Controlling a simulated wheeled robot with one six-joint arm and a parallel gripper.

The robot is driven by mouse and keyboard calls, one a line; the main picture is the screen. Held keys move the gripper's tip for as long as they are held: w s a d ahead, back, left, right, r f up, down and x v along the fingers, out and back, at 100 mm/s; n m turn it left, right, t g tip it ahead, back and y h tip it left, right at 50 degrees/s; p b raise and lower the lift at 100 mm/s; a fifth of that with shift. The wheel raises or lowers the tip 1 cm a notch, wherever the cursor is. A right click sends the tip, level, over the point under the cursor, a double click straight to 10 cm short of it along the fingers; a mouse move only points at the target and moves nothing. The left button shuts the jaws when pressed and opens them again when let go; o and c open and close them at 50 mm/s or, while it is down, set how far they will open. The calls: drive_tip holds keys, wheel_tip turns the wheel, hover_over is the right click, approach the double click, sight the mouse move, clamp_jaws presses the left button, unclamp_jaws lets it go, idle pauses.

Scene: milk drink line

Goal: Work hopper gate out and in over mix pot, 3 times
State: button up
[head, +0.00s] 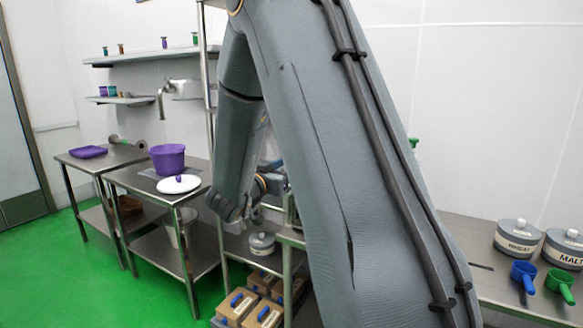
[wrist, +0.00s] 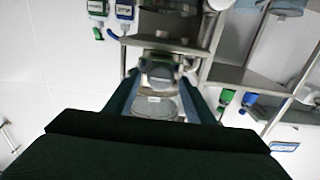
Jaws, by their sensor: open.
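My gripper (wrist: 162,78) is open in the wrist view, its two fingers apart. A grey rounded fitting (wrist: 160,72) shows between the fingertips, with a clear labelled vessel (wrist: 155,105) beyond or below it. I cannot tell which part is the hopper gate, or whether the fingers touch it. In the head view my arm covers the middle of the scene and hides the hopper. A purple pot (head: 167,158) stands on the steel table at left; I cannot tell whether it is the mix pot.
A white lid (head: 179,184) with a purple knob lies by the purple pot. A purple tray (head: 88,152) is on the far-left table. Wheat (head: 517,236) and malt (head: 565,247) tins, a blue scoop (head: 524,274) and a green scoop (head: 559,285) sit at right. Green floor (head: 75,285) is open at left.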

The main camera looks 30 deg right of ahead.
drive_tip(key=shift+b+v, duration=0.7)
drive_tip(key=shift+v, duration=2)
